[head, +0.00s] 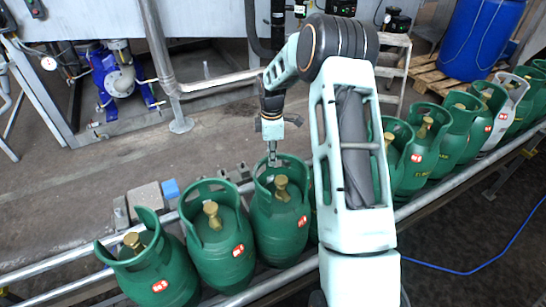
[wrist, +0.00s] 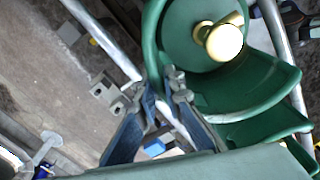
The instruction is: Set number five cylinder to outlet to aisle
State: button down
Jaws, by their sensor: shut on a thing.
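Several green gas cylinders stand upright in a row on the conveyor. My gripper (head: 272,158) is at the collar of a green cylinder (head: 282,228), just left of my arm, and is shut on the collar's rim. In the wrist view, the fingertips (wrist: 163,82) meet at the edge of this cylinder's green collar (wrist: 153,35), beside its brass valve (wrist: 222,42). Two green cylinders stand to its left, a near one (head: 222,252) and a far-left one (head: 165,275). Their red-white labels are too small to read surely. My arm hides part of the row.
More green cylinders (head: 414,165) and one grey-white cylinder (head: 497,127) line the conveyor on the right. The conveyor rail (head: 60,288) runs along the row. Behind are a blue drum (head: 480,38) on a pallet, a metal step (head: 393,72) and a blue pump (head: 118,78). Open floor lies behind the conveyor.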

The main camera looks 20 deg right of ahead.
jog(key=shift+w+a+r, duration=0.2)
jog(key=shift+w+a, duration=0.05)
jog(key=shift+a, duration=0.1)
jog(key=c, duration=2.1)
grip_release()
jog(key=shift+o, duration=0.3)
jog(key=shift+s+f, duration=0.1)
jog(key=shift+s, duration=0.05)
jog(key=shift+d, duration=0.1)
notch_tip(320, 180, up, 12)
